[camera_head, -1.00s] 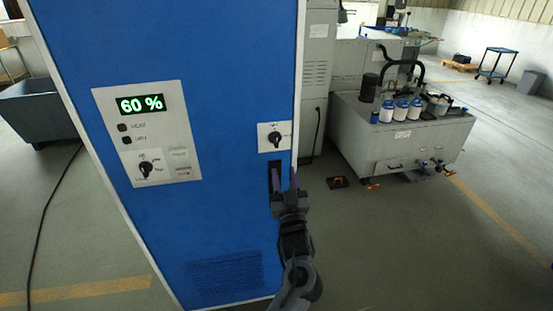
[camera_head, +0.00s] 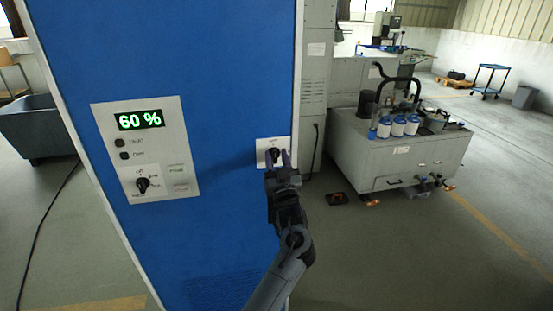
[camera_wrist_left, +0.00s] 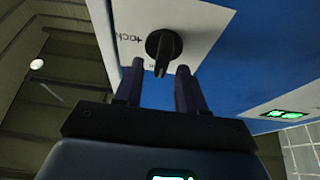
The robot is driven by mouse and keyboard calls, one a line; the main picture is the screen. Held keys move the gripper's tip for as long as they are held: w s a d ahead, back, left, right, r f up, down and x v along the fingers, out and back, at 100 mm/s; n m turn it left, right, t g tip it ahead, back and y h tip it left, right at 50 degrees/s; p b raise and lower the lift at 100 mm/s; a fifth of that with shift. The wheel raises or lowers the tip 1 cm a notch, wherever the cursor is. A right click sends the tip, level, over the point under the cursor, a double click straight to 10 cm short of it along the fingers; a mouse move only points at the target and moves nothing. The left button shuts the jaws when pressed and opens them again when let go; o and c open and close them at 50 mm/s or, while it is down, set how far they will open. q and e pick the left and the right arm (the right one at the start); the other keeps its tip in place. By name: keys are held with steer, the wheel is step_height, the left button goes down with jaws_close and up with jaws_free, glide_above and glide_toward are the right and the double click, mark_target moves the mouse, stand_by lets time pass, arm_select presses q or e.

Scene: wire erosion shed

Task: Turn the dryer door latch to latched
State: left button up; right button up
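The dryer door latch is a black rotary knob (camera_head: 275,153) on a small white plate (camera_head: 262,147) at the right edge of the blue door. My left gripper (camera_head: 277,160) is in front of the knob and partly hides it. In the left wrist view the round knob (camera_wrist_left: 162,45) has a raised bar pointing down the picture towards my gripper. The left gripper's two fingers (camera_wrist_left: 160,69) are apart, and the bar's end shows between their tips. Contact cannot be made out. Only part of the plate's lettering shows. My right gripper is not in view.
A control panel (camera_head: 150,158) with a green 60 % display and a black selector knob is on the blue door (camera_head: 220,90), left of the latch. A grey machine cabinet (camera_head: 390,155) carrying bottles stands to the right. The floor between is mostly clear.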

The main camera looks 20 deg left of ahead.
arm_select(q)
steer(key=shift+w+a+r, duration=0.1)
jaws_close()
stand_by(0.4)
